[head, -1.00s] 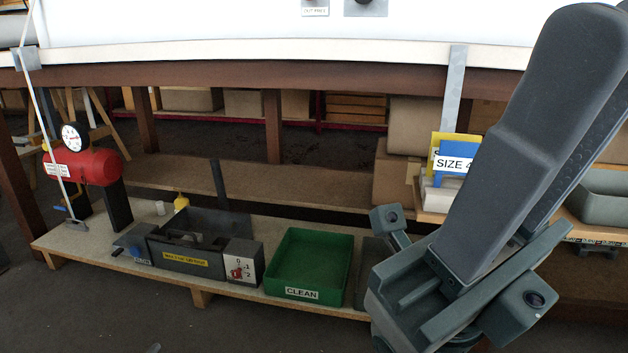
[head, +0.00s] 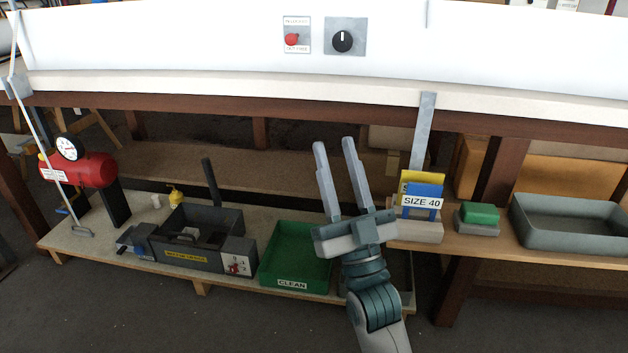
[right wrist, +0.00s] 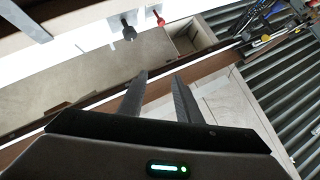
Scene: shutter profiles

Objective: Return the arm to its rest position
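My right arm comes up from the bottom of the head view, right of centre. Its gripper (head: 334,146) points upward in front of the low shelf, with its two grey fingers apart and nothing between them. In the right wrist view the fingers (right wrist: 158,84) also stand apart and empty, above a brown beam edge. My left arm and gripper do not show in either view.
A green CLEAN tray (head: 296,258) and a dark machine box (head: 188,238) stand on the low shelf. SIZE 40 cards (head: 422,200), a green block (head: 480,213) and a grey tray (head: 570,228) are at right. A white bench panel (head: 200,40) with a knob (head: 342,41) runs above.

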